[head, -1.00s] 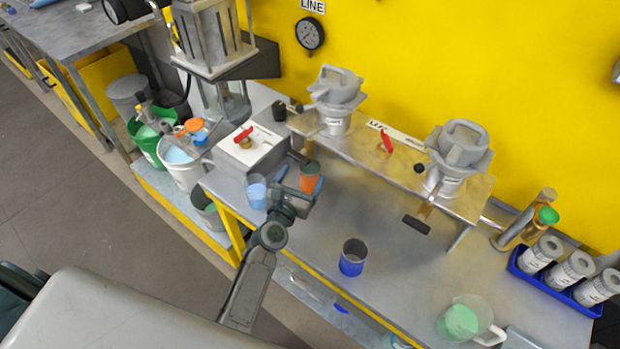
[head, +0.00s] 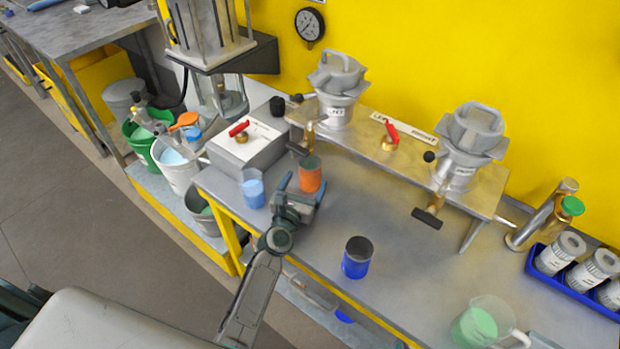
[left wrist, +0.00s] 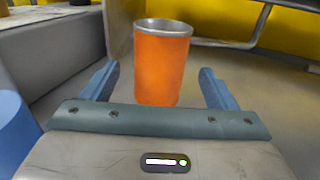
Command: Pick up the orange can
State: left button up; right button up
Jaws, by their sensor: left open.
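The orange can (head: 311,178) stands upright on the metal bench, just in front of the grey box with the red handle. It has a silver rim and shows large in the left wrist view (left wrist: 162,65). My left gripper (head: 301,187) is open, with its blue fingers pointing at the can. In the left wrist view the can stands between the lines of the two fingers (left wrist: 160,88), a little beyond their tips, and nothing is gripped. My right gripper is not in view.
A light blue cup (head: 252,190) stands close left of my left gripper. A dark blue cup (head: 357,258) stands to the right, nearer the bench edge. A raised shelf with valves (head: 400,160) runs behind. The bench middle is clear.

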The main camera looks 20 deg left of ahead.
aim_at(313, 165)
pick_arm(q)
jog(key=w, duration=0.5)
jog(key=shift+w+d, duration=0.1)
jog(key=shift+c, duration=0.4)
jog(key=c, duration=1.1)
jog(key=shift+r, duration=0.2)
